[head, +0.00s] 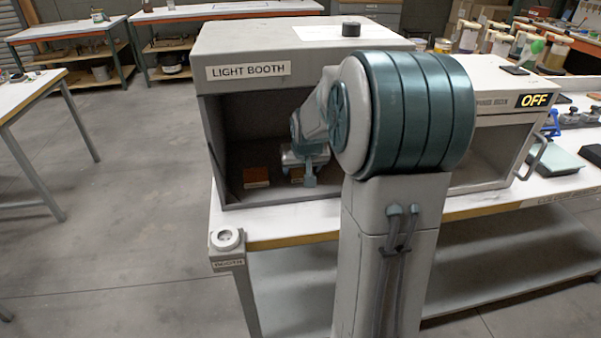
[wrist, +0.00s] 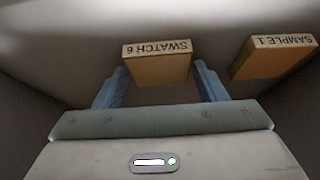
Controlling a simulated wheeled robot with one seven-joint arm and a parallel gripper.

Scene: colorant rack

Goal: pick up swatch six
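Swatch six (wrist: 157,68) is a small tan block with a "SWATCH 6" label that reads upside down in the wrist view. My gripper (wrist: 160,82) is open, with one blue finger on each side of the block. The fingers look slightly apart from it; contact is hard to tell. In the head view my gripper (head: 303,172) reaches down inside the light booth (head: 212,120), and swatch six (head: 296,176) is mostly hidden behind it.
A second block, labelled "SAMPLE 1" (wrist: 274,57), lies beside swatch six; in the head view a reddish block (head: 256,177) sits left of my gripper. The booth's walls and roof enclose the space. A knob labelled "BOOTH" (head: 227,239) is at the bench's front corner.

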